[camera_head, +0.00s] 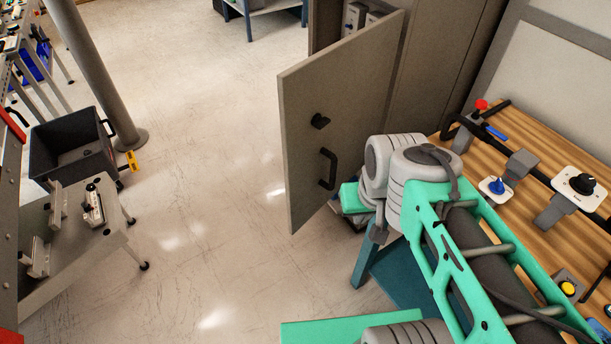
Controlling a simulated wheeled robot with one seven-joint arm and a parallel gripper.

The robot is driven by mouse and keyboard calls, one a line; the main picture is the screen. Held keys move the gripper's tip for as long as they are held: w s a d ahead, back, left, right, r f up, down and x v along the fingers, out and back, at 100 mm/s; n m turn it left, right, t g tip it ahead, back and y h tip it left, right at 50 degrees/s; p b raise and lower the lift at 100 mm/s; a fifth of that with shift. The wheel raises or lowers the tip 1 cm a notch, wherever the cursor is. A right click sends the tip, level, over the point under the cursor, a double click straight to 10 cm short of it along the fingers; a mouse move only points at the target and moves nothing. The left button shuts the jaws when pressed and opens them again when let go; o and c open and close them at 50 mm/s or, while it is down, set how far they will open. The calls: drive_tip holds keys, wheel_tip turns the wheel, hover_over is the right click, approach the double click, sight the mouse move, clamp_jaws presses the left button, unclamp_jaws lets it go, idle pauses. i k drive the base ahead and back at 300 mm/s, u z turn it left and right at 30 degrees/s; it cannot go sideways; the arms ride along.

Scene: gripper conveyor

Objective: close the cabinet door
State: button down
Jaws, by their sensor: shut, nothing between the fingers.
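The grey-brown cabinet door (335,100) stands wide open in the upper middle of the head view, swung out from the cabinet (440,60). Its face shows a dark knob (320,121) and, below it, a black pull handle (327,168). Part of the cabinet's inside shows above the door's top edge, with grey boxes (355,18) in it. My green and grey arm reaches in from the lower right, and its grey joint is close to the door's lower right part in the picture. My gripper is not visible, so I cannot tell whether it touches the door.
A wooden workbench (505,160) with switches and knobs fills the right side, close to my arm. A grey cart (75,240) and a dark bin (72,145) stand at the left by a grey post (100,70). The pale floor (210,170) left of the door is clear.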

sight(346, 83)
drive_tip(key=u, duration=0.5)
drive_tip(key=k, duration=1.2)
drive_tip(key=u, duration=0.45)
drive_tip(key=i, duration=0.75)
drive_tip(key=u, duration=0.5)
